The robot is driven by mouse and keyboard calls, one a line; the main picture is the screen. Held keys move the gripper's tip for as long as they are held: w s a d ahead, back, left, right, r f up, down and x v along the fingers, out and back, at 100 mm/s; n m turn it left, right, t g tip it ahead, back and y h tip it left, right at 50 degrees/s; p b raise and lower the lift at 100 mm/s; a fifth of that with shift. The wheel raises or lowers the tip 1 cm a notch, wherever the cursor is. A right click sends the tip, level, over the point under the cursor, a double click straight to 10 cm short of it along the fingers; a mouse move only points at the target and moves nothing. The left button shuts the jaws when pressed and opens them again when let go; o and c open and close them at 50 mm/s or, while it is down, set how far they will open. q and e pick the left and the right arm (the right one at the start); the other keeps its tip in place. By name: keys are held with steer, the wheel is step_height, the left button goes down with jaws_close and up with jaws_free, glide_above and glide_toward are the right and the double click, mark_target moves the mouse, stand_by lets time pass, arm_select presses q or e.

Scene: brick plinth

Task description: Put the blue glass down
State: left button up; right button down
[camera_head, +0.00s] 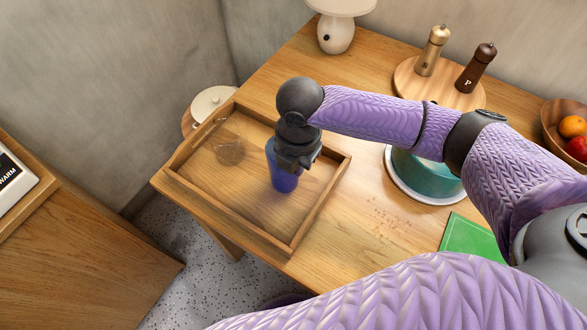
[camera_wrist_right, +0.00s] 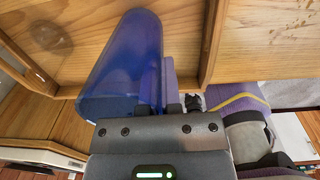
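The blue glass (camera_head: 282,178) is below my right gripper (camera_head: 292,158), over the inside of a wooden tray (camera_head: 205,190). In the right wrist view the blue glass (camera_wrist_right: 118,65) is see-through. A purple finger (camera_wrist_right: 168,85) of the right gripper lies along its right side; the other finger is hard to make out through the glass. The gripper appears shut on the glass wall. I cannot tell whether the glass touches the tray floor. My left gripper is not in view.
A clear glass (camera_head: 229,148) stands in the tray's back left part. The tray front is bare.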

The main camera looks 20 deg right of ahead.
steer(key=shift+f, duration=0.8)
steer(key=shift+r, duration=0.15)
steer(key=c, duration=0.8)
jaws_free()
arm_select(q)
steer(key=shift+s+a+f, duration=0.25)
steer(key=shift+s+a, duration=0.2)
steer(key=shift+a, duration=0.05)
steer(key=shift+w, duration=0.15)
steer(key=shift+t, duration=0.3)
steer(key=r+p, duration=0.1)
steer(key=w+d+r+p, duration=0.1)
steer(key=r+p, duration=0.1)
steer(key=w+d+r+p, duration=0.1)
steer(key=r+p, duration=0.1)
arm_select(e)
step_height(320, 180, up, 12)
steer(key=shift+s+r, duration=0.1)
